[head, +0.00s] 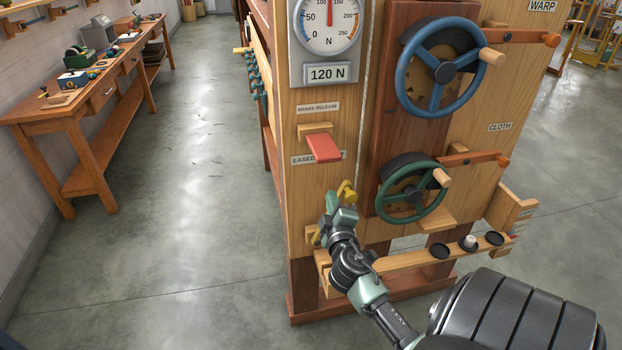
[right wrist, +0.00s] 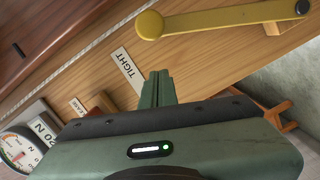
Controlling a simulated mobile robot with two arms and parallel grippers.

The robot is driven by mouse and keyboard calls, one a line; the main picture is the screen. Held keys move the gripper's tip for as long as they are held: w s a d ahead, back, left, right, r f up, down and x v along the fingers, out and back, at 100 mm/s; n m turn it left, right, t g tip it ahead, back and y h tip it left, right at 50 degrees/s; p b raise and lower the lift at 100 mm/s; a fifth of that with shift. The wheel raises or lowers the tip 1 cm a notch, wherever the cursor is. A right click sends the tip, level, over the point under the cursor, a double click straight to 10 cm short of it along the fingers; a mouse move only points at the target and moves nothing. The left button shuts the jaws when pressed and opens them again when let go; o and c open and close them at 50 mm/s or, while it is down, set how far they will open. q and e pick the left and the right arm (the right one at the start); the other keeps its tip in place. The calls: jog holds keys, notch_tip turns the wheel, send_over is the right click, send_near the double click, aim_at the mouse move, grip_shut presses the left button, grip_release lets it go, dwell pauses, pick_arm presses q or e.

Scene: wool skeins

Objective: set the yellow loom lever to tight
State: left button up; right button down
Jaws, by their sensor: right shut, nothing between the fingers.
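The yellow lever shows in the head view as a yellow knob (head: 347,190) low on the wooden loom post, with its middle hidden behind my right gripper. In the right wrist view the whole yellow lever (right wrist: 220,19) shows, with a round knob at its left end and a dark pivot at its right end. The TIGHT label (right wrist: 128,71) is on the wood near the knob, with a gap between them. My right gripper (head: 332,203) is shut and empty; its fingertips (right wrist: 157,78) appear apart from the lever. My left gripper is not in view.
A red brake lever (head: 323,148) partly covers the EASED label (head: 303,160) above. A green handwheel (head: 410,192) and blue handwheel (head: 446,67) stand to the right. A ledge with dark round cups (head: 440,251) lies below. Floor (head: 180,200) is clear left of the loom.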

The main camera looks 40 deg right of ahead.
aim_at(349, 200)
jog(key=s+d+m, duration=0.1)
jog(key=d, duration=0.1)
jog(key=s+d+f+m, duration=0.1)
jog(key=shift+s+d, duration=0.15)
jog(key=shift+d, duration=0.2)
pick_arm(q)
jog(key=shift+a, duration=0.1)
pick_arm(e)
jog(key=shift+s+d, duration=0.1)
jog(key=shift+d, duration=0.05)
